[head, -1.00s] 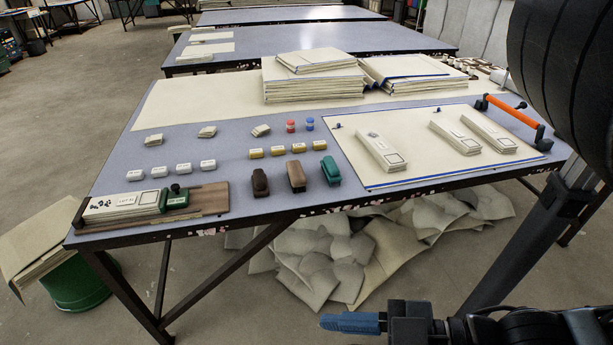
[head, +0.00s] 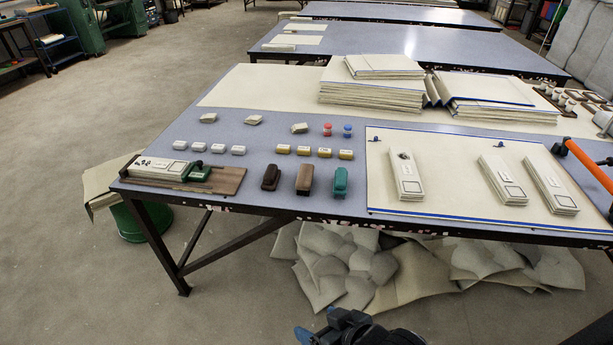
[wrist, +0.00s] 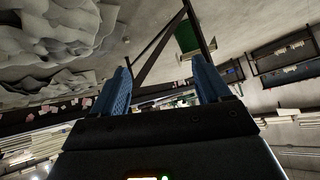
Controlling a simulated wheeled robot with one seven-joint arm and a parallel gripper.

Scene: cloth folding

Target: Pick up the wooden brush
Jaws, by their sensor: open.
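Three block-shaped brushes stand in a row near the front edge of the table in the head view. One is dark brown (head: 270,177), the middle one is a lighter wooden brown (head: 304,179), and one is green (head: 340,182). The middle one looks most like the wooden brush. My gripper (head: 304,334) shows at the bottom of the head view, low and in front of the table, well apart from the brushes. In the wrist view my gripper (wrist: 161,80) has its two blue fingers spread with nothing between them. No brush can be made out in the wrist view.
The blue-grey table (head: 225,165) has a dark front edge and legs. A wooden board (head: 229,181) lies left of the brushes, a cream panel with card stacks (head: 450,170) right. Crumpled cloth (head: 400,270) lies underneath, and a green bucket (head: 130,222) stands left. Open floor lies in front.

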